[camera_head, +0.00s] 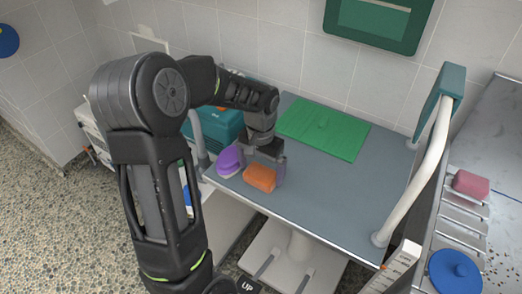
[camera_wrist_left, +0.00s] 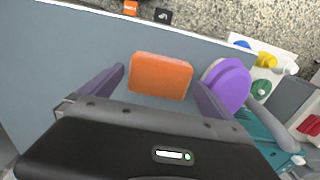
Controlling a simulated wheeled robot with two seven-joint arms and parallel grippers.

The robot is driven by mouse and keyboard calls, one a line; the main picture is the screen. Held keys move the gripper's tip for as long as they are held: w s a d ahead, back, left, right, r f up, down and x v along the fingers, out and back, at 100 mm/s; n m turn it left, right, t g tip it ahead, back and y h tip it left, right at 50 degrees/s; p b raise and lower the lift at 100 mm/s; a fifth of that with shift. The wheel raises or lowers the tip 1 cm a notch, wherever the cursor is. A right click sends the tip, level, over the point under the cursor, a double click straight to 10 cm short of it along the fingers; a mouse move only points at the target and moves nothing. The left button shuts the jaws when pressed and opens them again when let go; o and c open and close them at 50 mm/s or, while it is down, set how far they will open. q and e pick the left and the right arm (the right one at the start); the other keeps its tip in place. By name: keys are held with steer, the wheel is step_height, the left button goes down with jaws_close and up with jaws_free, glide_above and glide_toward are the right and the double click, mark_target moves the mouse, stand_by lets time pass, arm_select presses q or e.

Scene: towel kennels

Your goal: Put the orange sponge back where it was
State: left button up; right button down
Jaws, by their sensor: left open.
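The orange sponge (camera_head: 260,178) lies on the grey-blue table top (camera_head: 330,190) near its front edge. My left gripper (camera_head: 264,168) is over the table at the sponge, with its jaws open. In the left wrist view, the orange sponge (camera_wrist_left: 160,75) shows between the two spread purple-grey fingers, with a gap to each side. I cannot tell how far above the table the fingertips are. My right gripper is in neither view.
A purple rounded object (camera_head: 230,160) stands close beside the sponge, near the left finger side. A green mat (camera_head: 323,128) lies at the table's back. A teal box (camera_head: 216,125) is behind my arm. A white rail (camera_head: 413,185) bounds the table's right side.

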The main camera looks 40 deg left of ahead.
mark_target(261, 173)
arm_select(q)
step_height(261, 173, up, 10)
steer(key=shift+b, duration=0.35)
